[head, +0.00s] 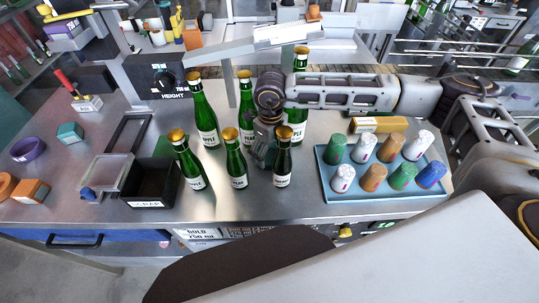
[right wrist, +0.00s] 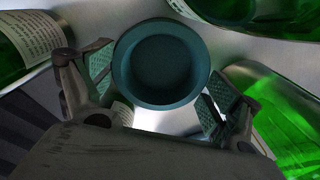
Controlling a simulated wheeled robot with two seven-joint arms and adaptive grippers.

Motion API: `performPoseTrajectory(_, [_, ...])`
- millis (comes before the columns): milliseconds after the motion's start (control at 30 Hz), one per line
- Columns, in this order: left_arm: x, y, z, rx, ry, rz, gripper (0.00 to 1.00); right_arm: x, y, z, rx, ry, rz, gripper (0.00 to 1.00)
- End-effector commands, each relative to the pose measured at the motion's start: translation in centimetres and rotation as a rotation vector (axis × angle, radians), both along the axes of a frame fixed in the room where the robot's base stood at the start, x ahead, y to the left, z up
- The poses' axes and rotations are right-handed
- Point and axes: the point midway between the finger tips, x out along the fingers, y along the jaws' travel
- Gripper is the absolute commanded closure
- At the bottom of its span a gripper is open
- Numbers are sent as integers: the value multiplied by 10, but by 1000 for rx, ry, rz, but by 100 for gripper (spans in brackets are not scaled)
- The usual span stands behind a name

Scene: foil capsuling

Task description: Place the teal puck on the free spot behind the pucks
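The teal puck (right wrist: 160,99) shows in the right wrist view as a round teal ring with a darker hollow middle. It sits between the two fingers of my right gripper (right wrist: 158,92), whose textured pads meet its sides. In the head view my right gripper (head: 263,156) points down among the green bottles, and the puck is hard to make out there. The left gripper is not in view.
Green bottles with gold tops stand close around my right gripper, such as the front one (head: 283,165) and the left one (head: 187,164). An orange-yellow block (head: 379,124) lies behind the tray. A black bin (head: 150,182) stands at the left. Bare metal lies between bottles and tray.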

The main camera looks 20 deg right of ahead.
Motion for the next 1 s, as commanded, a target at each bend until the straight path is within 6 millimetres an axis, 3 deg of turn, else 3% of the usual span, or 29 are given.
performPoseTrajectory(33, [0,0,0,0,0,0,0,0,0,0,0,0,0,20])
performPoseTrajectory(200, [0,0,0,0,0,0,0,0,0,0,0,0,0,40])
performPoseTrajectory(667, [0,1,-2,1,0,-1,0,1,0,9,0,-2,-1,40])
performPoseTrajectory(1000, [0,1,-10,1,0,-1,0,1,0,52,1,-4,1,40])
